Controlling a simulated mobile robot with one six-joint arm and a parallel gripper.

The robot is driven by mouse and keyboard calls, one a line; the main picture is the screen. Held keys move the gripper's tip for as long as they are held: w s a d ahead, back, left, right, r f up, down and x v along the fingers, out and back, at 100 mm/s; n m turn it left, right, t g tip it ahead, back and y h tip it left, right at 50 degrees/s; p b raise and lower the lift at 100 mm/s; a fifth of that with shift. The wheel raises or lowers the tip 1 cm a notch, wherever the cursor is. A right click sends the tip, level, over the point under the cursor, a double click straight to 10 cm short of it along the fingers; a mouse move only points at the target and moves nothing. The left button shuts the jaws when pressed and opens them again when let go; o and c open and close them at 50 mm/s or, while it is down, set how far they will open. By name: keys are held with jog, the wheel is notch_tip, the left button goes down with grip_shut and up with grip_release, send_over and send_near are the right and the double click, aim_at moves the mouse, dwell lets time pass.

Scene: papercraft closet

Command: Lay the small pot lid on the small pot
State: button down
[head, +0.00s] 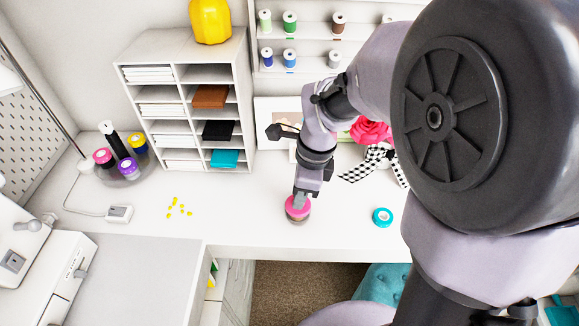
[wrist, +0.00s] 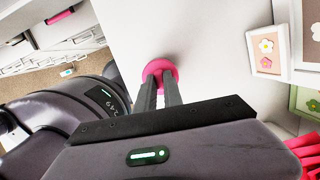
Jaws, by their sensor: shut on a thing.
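The small pot lid (head: 295,207) is a pink disc on the white desk's front part. My gripper (head: 301,194) points down at it, with its fingers closed on it. In the wrist view the pink lid (wrist: 154,70) shows at the tips of my two fingers (wrist: 160,84), which partly cover it. A darker, greyish body, seemingly the small pot (head: 297,220), shows just below the lid in the head view. The lid is over it and looks about level. I cannot tell whether they touch. The pot is hidden in the wrist view.
A teal ring (head: 382,217) lies to the right. Small yellow bits (head: 178,207) lie to the left. A white cubby shelf (head: 190,100) stands behind left, and a checkered bow (head: 377,165) behind right. Jars with coloured lids (head: 127,168) stand far left. The desk's front edge is close.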

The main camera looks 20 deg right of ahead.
aim_at(307, 204)
jog(key=shift+f, duration=0.15)
jog(key=c, duration=1.5)
grip_release()
notch_tip(307, 204, up, 12)
jog(key=d+p, duration=0.2)
jog(key=p, duration=0.3)
jog(key=s+a+r+n+t, duration=0.2)
jog(key=s+a+r+n, duration=0.1)
jog(key=s+n, duration=0.5)
jog(key=s+a+r+n+t, duration=0.3)
jog(key=s+n, duration=0.2)
jog(key=n, duration=0.4)
jog(key=shift+n, duration=0.6)
notch_tip(307, 204, down, 6)
jog(key=b, duration=0.5)
jog(key=shift+w+b, duration=0.1)
jog(key=shift+b, duration=0.25)
